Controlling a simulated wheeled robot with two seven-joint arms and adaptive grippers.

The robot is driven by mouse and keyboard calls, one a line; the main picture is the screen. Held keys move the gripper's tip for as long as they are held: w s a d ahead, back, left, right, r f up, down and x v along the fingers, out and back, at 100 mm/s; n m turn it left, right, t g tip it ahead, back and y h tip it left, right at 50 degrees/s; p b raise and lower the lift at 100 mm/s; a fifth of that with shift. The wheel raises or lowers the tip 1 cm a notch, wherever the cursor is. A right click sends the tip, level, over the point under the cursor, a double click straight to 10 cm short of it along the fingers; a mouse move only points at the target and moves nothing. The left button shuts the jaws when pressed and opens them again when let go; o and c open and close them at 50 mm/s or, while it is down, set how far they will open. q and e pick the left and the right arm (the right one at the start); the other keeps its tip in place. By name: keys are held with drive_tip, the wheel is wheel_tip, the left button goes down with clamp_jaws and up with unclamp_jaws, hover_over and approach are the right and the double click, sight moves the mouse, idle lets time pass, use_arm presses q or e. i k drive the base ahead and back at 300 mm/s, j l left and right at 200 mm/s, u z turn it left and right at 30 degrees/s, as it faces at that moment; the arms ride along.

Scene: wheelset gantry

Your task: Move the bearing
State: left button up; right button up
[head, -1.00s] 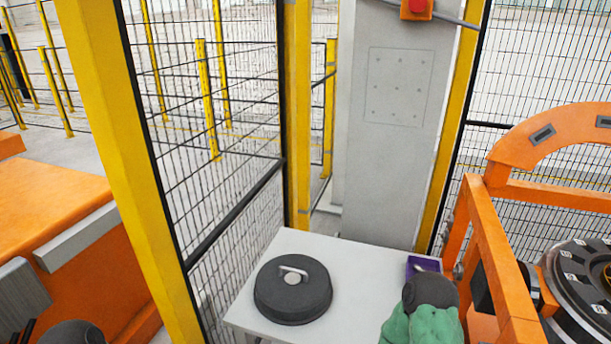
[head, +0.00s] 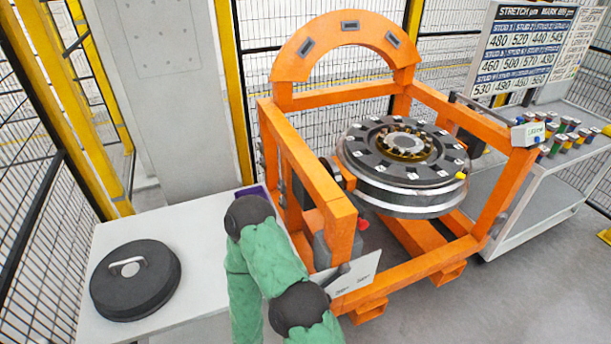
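A large wheel-like assembly (head: 405,165) lies flat inside the orange gantry frame. At its centre is a ring with bronze-coloured parts (head: 404,146), which looks like a bearing. A black round disc (head: 134,281) with a pale handle on top lies on the white table at the left. I cannot tell for certain which of these the task calls the bearing. One of my arms, in a green sleeve with dark joints, crosses the lower middle, between the table and the gantry. Neither gripper shows in the head view.
The white table (head: 95,262) has a small purple object (head: 250,190) at its far right corner, partly behind my arm. The orange frame (head: 330,205) stands close beside it. At the right, a grey cart (head: 525,210) carries several coloured cylinders. Mesh fencing and a grey column close the back.

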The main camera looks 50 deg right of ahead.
sight(404, 142)
drive_tip(key=z, duration=2.45)
drive_tip(key=l+u, duration=0.1)
drive_tip(key=u, duration=0.35)
drive_tip(key=i+l+u, duration=0.1)
drive_tip(key=u, duration=0.35)
drive_tip(key=l+u, duration=0.2)
drive_tip(key=u, duration=0.25)
drive_tip(key=l+u, duration=0.2)
drive_tip(key=l, duration=0.25)
drive_tip(key=l+u, duration=0.2)
drive_tip(key=l, duration=0.25)
drive_tip(key=k+l+u, duration=0.15)
drive_tip(key=l, duration=0.3)
drive_tip(key=k+l+u, duration=0.2)
drive_tip(key=l, duration=0.25)
drive_tip(key=l+u, duration=0.2)
drive_tip(key=l, duration=0.2)
drive_tip(key=k+l+u, duration=0.2)
drive_tip(key=l, duration=0.2)
